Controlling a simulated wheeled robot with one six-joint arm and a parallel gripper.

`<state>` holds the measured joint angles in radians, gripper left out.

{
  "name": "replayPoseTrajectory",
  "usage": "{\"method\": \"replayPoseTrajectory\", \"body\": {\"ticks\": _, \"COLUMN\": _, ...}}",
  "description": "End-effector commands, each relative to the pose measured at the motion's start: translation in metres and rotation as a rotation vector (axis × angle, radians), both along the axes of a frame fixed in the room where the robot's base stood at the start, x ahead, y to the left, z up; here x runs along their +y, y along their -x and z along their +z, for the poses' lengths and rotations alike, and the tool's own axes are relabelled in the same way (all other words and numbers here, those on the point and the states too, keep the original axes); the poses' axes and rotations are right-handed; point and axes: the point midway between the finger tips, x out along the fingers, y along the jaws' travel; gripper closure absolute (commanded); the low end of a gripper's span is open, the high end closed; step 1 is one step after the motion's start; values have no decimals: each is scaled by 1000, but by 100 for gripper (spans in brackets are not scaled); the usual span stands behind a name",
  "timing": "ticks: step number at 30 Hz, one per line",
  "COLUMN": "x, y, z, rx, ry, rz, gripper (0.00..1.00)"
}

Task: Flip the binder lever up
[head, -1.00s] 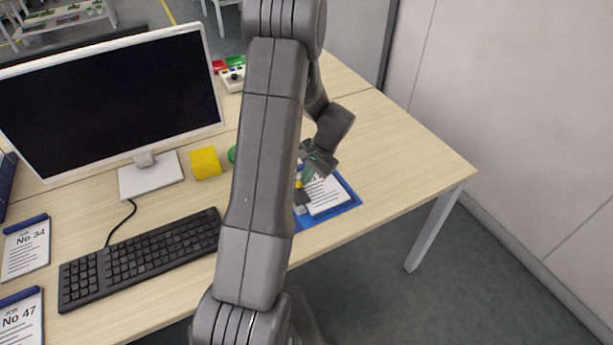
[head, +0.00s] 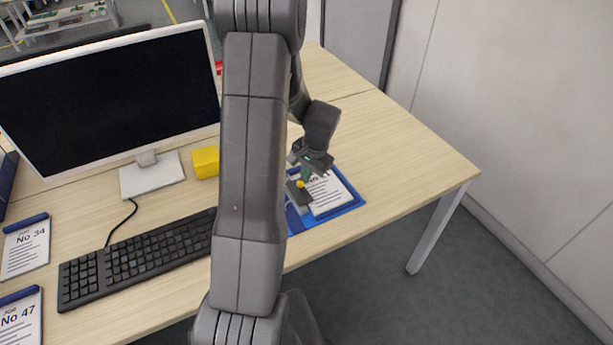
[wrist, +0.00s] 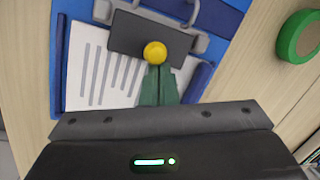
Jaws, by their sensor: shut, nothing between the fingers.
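The blue binder (head: 350,206) lies open on the desk under my gripper, with a printed sheet (head: 330,192) in it. Its dark grey lever plate (wrist: 128,38) with a yellow knob (wrist: 155,51) sits between metal rings in the wrist view. The knob also shows in the head view (head: 300,184). My gripper (wrist: 158,80) has its green fingers together and empty, with the tips right at the near side of the knob. I cannot tell whether they touch it, or the lever's exact tilt. My arm hides the binder's left part in the head view.
A green tape roll (wrist: 298,37) lies beside the binder. A yellow cube (head: 205,163), a monitor (head: 105,105), a keyboard (head: 140,262) and job sheets (head: 25,250) are to the left. The desk right of the binder (head: 410,165) is clear.

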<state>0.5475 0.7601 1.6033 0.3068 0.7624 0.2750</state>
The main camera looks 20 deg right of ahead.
Motion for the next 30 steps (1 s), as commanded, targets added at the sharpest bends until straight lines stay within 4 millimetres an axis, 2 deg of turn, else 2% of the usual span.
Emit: {"method": "replayPoseTrajectory", "body": {"ticks": 30, "x": 31, "y": 2, "z": 4, "rx": -45, "ry": 514, "rz": 2, "gripper": 100}}
